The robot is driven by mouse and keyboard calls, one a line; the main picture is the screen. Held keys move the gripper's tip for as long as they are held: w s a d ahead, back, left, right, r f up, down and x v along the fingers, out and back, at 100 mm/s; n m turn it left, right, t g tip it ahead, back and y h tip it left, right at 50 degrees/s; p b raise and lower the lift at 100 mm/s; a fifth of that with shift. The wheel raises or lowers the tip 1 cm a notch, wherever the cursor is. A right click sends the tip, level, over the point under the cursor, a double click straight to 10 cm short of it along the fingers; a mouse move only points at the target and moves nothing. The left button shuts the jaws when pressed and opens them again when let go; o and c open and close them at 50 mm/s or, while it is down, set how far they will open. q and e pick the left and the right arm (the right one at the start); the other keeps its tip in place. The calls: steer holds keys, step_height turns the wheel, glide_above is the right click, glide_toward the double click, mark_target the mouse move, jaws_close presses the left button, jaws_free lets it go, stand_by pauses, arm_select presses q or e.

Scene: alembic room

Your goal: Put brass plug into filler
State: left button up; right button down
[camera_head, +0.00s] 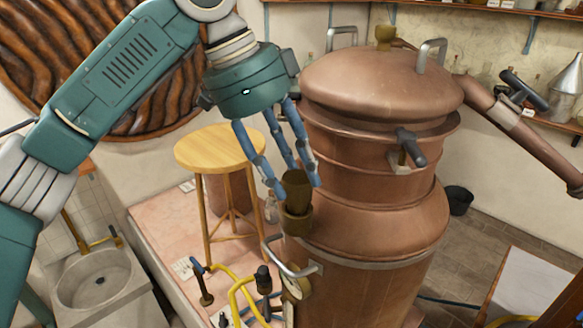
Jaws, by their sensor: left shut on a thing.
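The copper still (375,190) stands at the centre right. Its filler (297,224), a short brass neck, rises from the left shoulder of the still. The brass plug (295,190), dark and tapered with a wider top, is upright right over the filler mouth. Its lower end meets the filler rim in the picture; I cannot tell how deep it sits. My left gripper (294,180) comes down from above with its blue fingers around the plug and is shut on it. My right gripper is out of view.
A wooden stool (218,148) stands left of the still. Yellow and blue pipes with valves (245,292) and a metal handle (290,262) lie below the filler. A sink (95,280) is at lower left. A copper pipe (530,135) slopes down at right.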

mark_target(291, 178)
arm_select(q)
steer(key=shift+f+p, duration=0.3)
steer(key=shift+f, duration=0.85)
stand_by(2.4)
steer(key=o, duration=1.3)
steer(key=shift+r, duration=0.15)
steer(key=shift+r, duration=3.35)
